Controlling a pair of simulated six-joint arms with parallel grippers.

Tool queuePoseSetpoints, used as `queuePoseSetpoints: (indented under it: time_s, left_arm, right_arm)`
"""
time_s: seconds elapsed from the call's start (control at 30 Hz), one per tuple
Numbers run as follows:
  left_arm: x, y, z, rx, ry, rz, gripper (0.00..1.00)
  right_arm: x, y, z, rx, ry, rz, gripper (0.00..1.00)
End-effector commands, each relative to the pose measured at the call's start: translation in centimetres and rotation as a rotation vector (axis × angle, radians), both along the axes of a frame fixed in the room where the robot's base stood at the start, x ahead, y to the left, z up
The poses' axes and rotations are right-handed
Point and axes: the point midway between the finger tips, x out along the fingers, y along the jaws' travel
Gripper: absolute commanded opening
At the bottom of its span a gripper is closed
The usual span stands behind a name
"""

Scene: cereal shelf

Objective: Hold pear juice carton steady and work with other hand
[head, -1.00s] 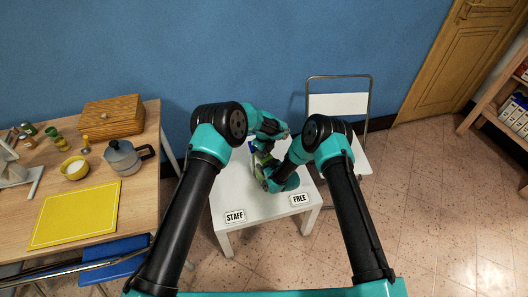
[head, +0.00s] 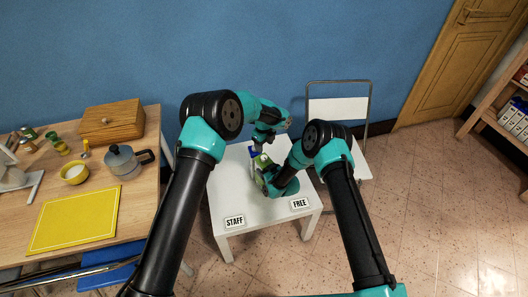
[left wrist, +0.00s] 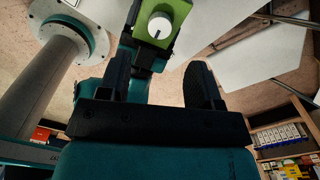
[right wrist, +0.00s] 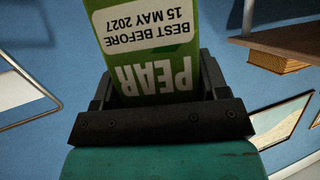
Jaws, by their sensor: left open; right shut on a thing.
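The green pear juice carton (head: 263,160) is above or on the white table, partly hidden by my arms. My right gripper (right wrist: 158,90) is shut on it; the upside-down word PEAR and a best-before label face the right wrist camera. In the left wrist view the carton's green top (left wrist: 181,14) and round white cap (left wrist: 160,27) show just beyond my left gripper (left wrist: 162,70). That gripper is open and empty, with its fingers apart. In the head view my left gripper (head: 259,141) is just above the carton's top end.
The white table (head: 240,205) bears STAFF (head: 234,222) and FREE (head: 300,203) labels; its front is otherwise clear. A chair (head: 338,108) stands behind it. A wooden table (head: 140,210) with a yellow mat, moka pot and box is at left. A shelf (head: 490,105) is at far right.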

Motion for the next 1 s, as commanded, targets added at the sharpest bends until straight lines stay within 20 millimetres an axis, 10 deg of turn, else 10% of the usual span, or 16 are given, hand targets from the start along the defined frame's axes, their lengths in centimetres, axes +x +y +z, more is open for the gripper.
queuePoseSetpoints:
  time_s: [1.0]
  left_arm:
    - [0.0, 0.0, 5.9, 0.0, -0.001, -0.001, 0.58]
  right_arm:
    - [0.0, 0.0, 0.0, 0.0, 0.0, 0.0, 0.39]
